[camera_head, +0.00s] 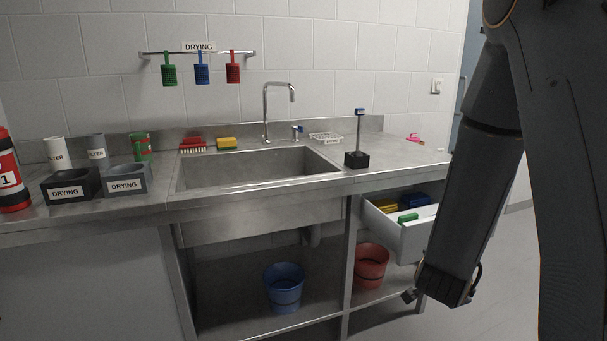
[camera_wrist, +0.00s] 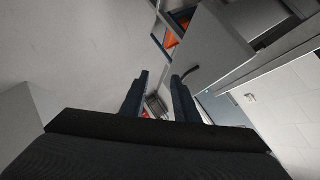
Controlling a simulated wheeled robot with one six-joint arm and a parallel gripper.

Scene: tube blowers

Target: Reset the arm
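My arm (camera_head: 475,190) hangs down at the right of the head view, in front of the open drawer's right end. My gripper's fingers cannot be made out there. In the wrist view my gripper (camera_wrist: 159,74) shows two dark fingers with a clear gap between them. It is open, and I see nothing held. Small blurred things show through the gap, apparently in the background.
A pulled-out white drawer (camera_head: 408,238) holds coloured items beside my arm. A red bucket (camera_head: 371,266) and a blue bucket (camera_head: 284,288) stand on the shelf below the sink (camera_head: 262,168). Open floor (camera_head: 505,275) lies at the right.

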